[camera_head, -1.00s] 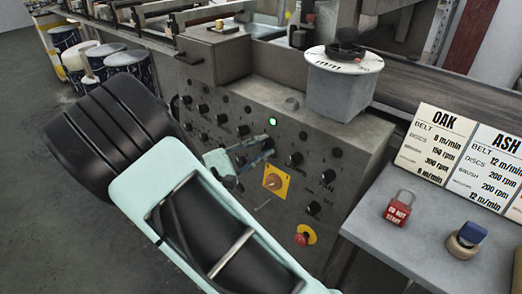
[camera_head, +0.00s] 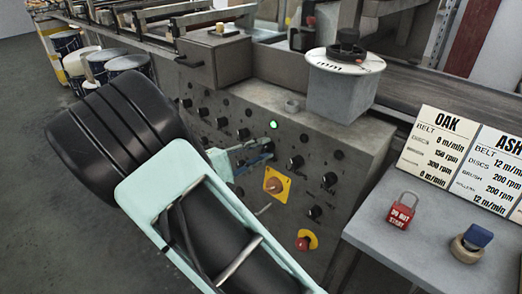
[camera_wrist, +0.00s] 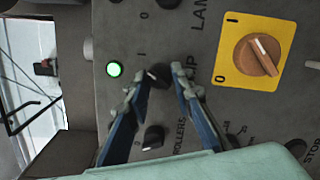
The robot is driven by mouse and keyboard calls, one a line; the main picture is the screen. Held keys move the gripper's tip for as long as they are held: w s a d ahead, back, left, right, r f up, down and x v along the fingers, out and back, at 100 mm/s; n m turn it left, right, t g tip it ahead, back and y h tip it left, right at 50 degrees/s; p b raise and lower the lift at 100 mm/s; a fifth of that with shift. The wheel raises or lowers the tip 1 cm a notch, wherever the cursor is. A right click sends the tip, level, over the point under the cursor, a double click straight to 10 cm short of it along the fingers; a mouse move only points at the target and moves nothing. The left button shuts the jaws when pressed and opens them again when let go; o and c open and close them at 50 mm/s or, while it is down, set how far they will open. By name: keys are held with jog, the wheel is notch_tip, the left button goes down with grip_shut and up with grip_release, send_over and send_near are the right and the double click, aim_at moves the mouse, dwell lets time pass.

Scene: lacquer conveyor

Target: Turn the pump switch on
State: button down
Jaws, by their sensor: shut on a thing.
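The pump switch (camera_wrist: 158,73) is a small black knob on the grey control panel, beside the partly covered label ending in "MP" in the wrist view. My gripper (camera_wrist: 161,84) has its two blue fingers around this knob, one on each side, and is shut on it. In the head view my gripper (camera_head: 256,157) reaches the panel front, and its fingers hide most of the knob. A lit green lamp (camera_wrist: 114,69) is close to the knob; it also shows in the head view (camera_head: 273,125). The knob's exact setting is hard to read.
A yellow plate with an orange rotary switch (camera_wrist: 256,54) is close to my fingers. The rollers knob (camera_wrist: 153,137) is close too. A red emergency button (camera_head: 304,242) is lower on the panel. A grey table (camera_head: 377,234) at right holds a red padlock (camera_head: 401,212) and cards.

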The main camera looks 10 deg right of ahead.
jog(key=c, duration=1.7)
grip_release()
jog(key=v, duration=1.2)
jog(key=shift+f, duration=0.1)
